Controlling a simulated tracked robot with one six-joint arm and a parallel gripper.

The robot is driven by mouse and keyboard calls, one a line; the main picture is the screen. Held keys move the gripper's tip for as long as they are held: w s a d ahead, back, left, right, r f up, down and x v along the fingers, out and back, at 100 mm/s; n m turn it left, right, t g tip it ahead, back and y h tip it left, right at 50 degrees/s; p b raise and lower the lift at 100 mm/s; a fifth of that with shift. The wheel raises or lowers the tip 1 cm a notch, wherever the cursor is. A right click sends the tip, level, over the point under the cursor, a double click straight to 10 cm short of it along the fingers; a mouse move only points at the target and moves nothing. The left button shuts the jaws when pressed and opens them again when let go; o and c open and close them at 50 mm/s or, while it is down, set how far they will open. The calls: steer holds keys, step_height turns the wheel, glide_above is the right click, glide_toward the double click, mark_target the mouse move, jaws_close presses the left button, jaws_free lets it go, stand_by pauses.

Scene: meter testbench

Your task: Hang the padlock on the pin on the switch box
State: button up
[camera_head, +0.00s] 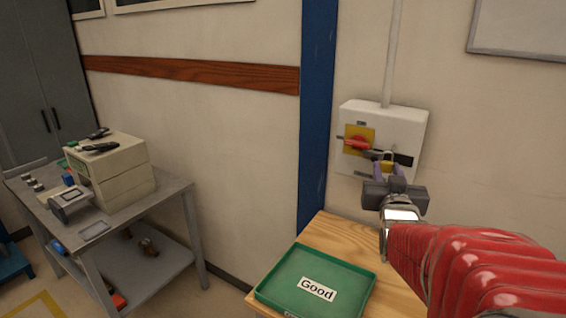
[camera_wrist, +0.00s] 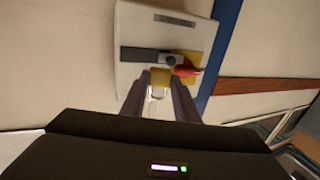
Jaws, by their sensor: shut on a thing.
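The white switch box (camera_head: 412,125) hangs on the wall at right in the head view. It has a yellow plate (camera_head: 352,133) with a red handle (camera_head: 358,143) and a dark bar (camera_head: 403,159) beside it. My gripper (camera_head: 388,173) is shut on the yellow padlock (camera_head: 387,167) just in front of the box, the shackle upward near the handle's end. In the wrist view the padlock (camera_wrist: 161,77) sits between the fingers, with the box (camera_wrist: 137,28) and red handle (camera_wrist: 184,68) behind. I cannot make out the pin, nor whether the shackle touches anything.
A wooden table (camera_head: 341,226) with a green tray (camera_head: 272,289) labelled "Good" stands below. A blue post (camera_head: 317,110) runs up the wall left of the box. A grey workbench (camera_head: 139,212) with instruments stands at far left. A conduit (camera_head: 393,55) rises from the box.

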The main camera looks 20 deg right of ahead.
steer(key=w+d, duration=0.4)
steer(key=d, duration=0.1)
steer(key=shift+w+d+f, duration=0.25)
steer(key=shift+d+f, duration=0.05)
steer(key=shift+d, duration=0.1)
stand_by(1.3)
steer(key=shift+f, duration=0.1)
stand_by(0.4)
steer(key=o, duration=1.2)
steer(key=shift+d, duration=0.1)
steer(key=shift+c, duration=0.2)
steer(key=shift+s, duration=0.1)
steer(key=shift+s+a, duration=0.85)
steer(key=shift+a, duration=0.35)
steer(key=shift+s+a, duration=0.85)
steer(key=shift+a, duration=0.4)
steer(key=shift+s+a, duration=0.85)
steer(key=shift+a, duration=0.35)
